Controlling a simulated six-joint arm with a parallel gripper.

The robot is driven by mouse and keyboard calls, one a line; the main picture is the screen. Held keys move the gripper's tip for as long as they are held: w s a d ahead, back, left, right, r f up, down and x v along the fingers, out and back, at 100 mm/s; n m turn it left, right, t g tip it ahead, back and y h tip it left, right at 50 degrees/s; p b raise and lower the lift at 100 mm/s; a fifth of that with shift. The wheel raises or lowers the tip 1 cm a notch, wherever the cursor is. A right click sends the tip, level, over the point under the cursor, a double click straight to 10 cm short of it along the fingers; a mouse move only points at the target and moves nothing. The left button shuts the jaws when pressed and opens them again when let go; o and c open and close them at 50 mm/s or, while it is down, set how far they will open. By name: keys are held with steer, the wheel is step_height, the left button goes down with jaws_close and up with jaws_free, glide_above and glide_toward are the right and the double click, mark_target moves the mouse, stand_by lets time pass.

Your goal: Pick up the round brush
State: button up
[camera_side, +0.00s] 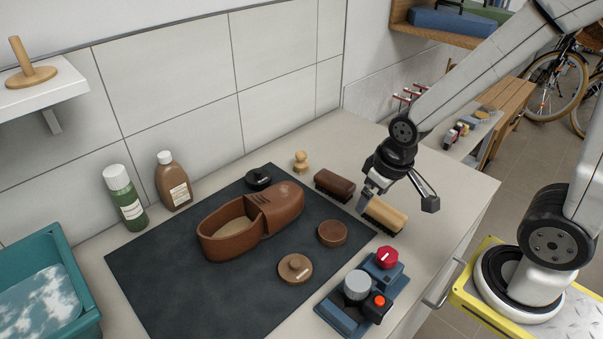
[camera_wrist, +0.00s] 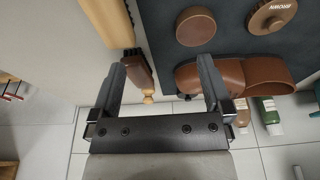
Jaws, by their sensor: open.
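A small pale wooden piece with a round knob (camera_side: 301,162) stands behind the dark brush, near the wall; its knob also shows in the wrist view (camera_wrist: 148,98). A flat round brown piece (camera_side: 332,233) lies on the dark mat and also shows in the wrist view (camera_wrist: 196,27). I cannot tell for sure which is the round brush. My gripper (camera_side: 364,203) is open and empty, above the counter by the oblong brushes. In the wrist view the knob lies between the fingers (camera_wrist: 162,65), far beyond their tips.
A dark brush (camera_side: 334,185) and a pale brush (camera_side: 385,214) lie near my gripper. The mat (camera_side: 170,285) holds a brown shoe (camera_side: 250,220), a lidded tin (camera_side: 295,269) and a black tin (camera_side: 258,179). A blue device (camera_side: 362,298) stands in front; bottles (camera_side: 173,182) stand behind.

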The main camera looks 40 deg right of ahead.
steer(key=n+g, duration=0.2)
steer(key=n, duration=1.8)
glide_above(301, 153)
steer(key=s, duration=0.1)
steer(key=shift+s+a+f, duration=0.15)
steer(key=shift+a+f, duration=0.2)
steer(key=shift+f, duration=0.4)
steer(key=shift+w+d+f+n+g, duration=0.2)
steer(key=shift+w+d+n+g, duration=0.1)
steer(key=shift+w+n, duration=0.4)
steer(key=shift+s, duration=0.15)
steer(key=shift+f, duration=1.3)
steer(key=shift+f, duration=2.6)
